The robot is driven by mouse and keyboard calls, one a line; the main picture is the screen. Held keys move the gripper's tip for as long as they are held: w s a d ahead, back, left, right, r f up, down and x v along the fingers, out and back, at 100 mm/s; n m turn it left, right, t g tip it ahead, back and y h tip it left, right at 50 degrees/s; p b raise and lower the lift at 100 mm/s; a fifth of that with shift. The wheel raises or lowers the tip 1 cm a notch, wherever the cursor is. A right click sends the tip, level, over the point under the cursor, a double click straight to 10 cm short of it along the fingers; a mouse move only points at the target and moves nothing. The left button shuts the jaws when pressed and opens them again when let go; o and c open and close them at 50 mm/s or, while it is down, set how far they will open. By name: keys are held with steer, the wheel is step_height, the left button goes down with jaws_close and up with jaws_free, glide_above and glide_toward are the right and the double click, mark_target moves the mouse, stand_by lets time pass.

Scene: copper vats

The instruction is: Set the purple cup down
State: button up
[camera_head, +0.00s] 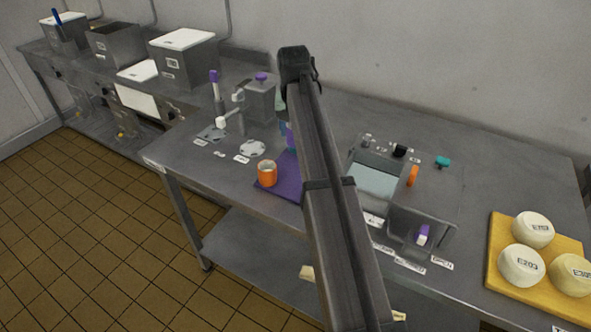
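My arm rises from the bottom of the view and hides the middle of the counter. My gripper cannot be made out; it seems hidden behind the arm. A small purple and teal patch (286,135) shows at the arm's left edge. It may be part of the purple cup, but I cannot tell, nor whether it is held. A purple mat (276,190) lies on the counter, partly covered by the arm. An orange cup (267,174) stands upright on the mat's left part.
A grey machine (258,100) with a purple knob stands behind the mat. A metal basin unit (376,180) is right of the arm. A yellow board (499,272) with white, labelled rounds is at far right. Bare metal counter (510,190) shows at the back right.

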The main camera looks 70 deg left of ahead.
steer(key=shift+f+m, duration=0.1)
steer(key=shift+m, duration=0.3)
steer(key=shift+f, duration=4.95)
steer(key=shift+f, duration=0.1)
steer(key=o, duration=1.1)
steer(key=r, duration=0.4)
steer(key=d+r, duration=0.1)
steer(key=r, duration=0.7)
steer(key=shift+s+d+r, duration=0.1)
steer(key=shift+s+d, duration=0.2)
steer(key=shift+d, duration=0.05)
